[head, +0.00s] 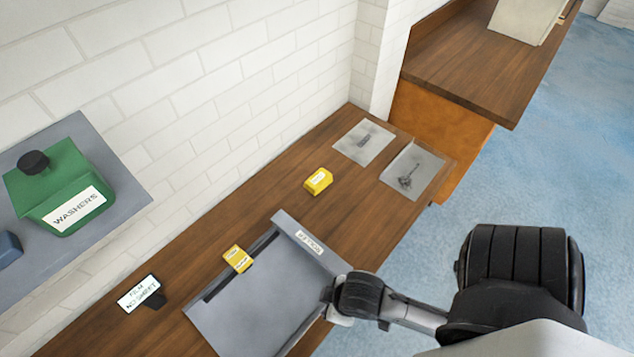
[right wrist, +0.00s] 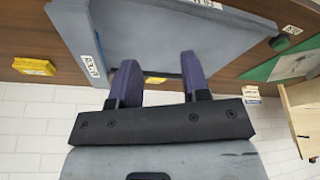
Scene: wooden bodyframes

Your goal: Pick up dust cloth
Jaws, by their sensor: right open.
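I cannot make out a dust cloth for certain in either view. Two thin grey sheets with dark marks, one (head: 364,142) near the wall and one (head: 412,170) by the counter's right edge, lie flat at the far end. My right gripper (right wrist: 157,82) is open, with nothing between its two fingers. The fingers point toward a grey labelled tray (right wrist: 180,40), whose edge shows behind them. In the head view, my right arm's end is beside the right side of this tray (head: 265,311) and partly hides it. My left gripper is in neither view.
A yellow block (head: 318,181) stands on the wooden counter (head: 343,224); a yellow packet (head: 238,258) lies at the tray's edge. A small sign (head: 139,294) stands left. A green washers box (head: 62,188) sits on a grey shelf. A brick wall runs behind.

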